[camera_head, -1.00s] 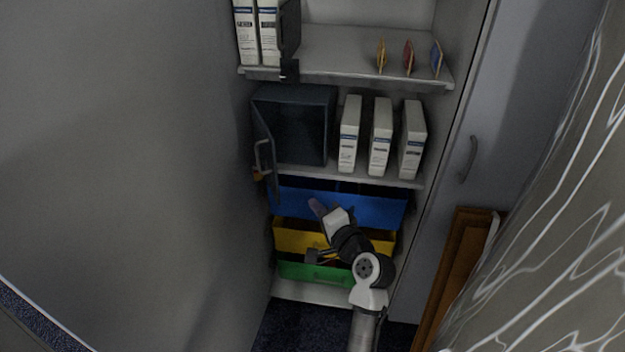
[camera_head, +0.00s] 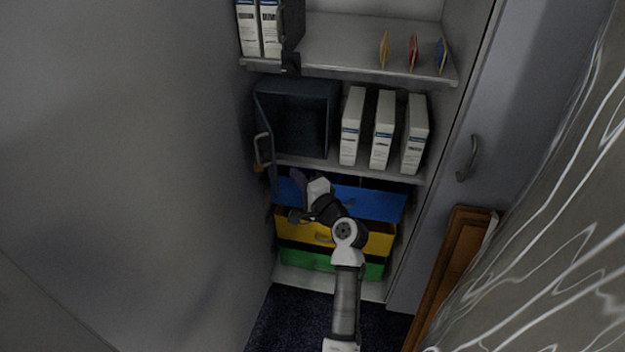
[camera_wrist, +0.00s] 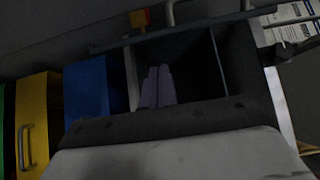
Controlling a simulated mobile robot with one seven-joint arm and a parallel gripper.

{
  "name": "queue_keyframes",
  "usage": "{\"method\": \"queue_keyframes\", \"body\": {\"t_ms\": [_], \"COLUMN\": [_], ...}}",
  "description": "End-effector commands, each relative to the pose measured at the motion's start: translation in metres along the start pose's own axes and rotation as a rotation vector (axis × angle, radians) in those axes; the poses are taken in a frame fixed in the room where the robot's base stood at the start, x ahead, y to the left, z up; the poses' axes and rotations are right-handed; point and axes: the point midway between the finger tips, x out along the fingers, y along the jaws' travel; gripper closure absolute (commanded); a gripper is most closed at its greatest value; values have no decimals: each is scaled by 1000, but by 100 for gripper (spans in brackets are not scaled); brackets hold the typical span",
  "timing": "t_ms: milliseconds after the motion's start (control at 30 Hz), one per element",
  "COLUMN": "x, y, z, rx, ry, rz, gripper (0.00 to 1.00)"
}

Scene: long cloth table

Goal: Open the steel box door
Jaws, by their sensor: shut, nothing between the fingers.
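The dark steel box (camera_head: 300,119) stands at the left of the middle shelf, and its dark interior shows. Its door (camera_head: 265,118) is swung outward on the left side, seen nearly edge-on, with a bar handle (camera_head: 257,148) on its outer face. In the wrist view the door (camera_wrist: 205,23) is a thin strip across the top, with the handle (camera_wrist: 171,12) beyond it. My gripper (camera_head: 296,179) is just below the box opening, to the right of the door's lower edge. Its purple-grey fingers (camera_wrist: 157,86) are together and empty. I cannot tell whether they touch the door.
Below are a blue bin (camera_head: 375,206), a yellow bin (camera_head: 372,240) and a green bin (camera_head: 373,271). White binders (camera_head: 382,130) stand right of the box. A yellow padlock (camera_head: 258,168) hangs by the handle. A large grey panel (camera_head: 120,170) closes off the left side.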

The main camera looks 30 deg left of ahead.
Motion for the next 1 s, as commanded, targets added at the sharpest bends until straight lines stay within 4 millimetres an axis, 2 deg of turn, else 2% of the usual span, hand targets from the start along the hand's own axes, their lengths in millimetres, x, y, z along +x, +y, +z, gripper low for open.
{"method": "queue_keyframes", "body": {"t_ms": [100,200,667,1000], "x": [3,4,6,27], "y": [-2,-2,-1,-3], "z": [15,21,28,95], "rx": [1,0,0,0], "ry": [-2,0,0,-2], "rz": [0,0,0,1], "gripper": [100,100,100,100]}}
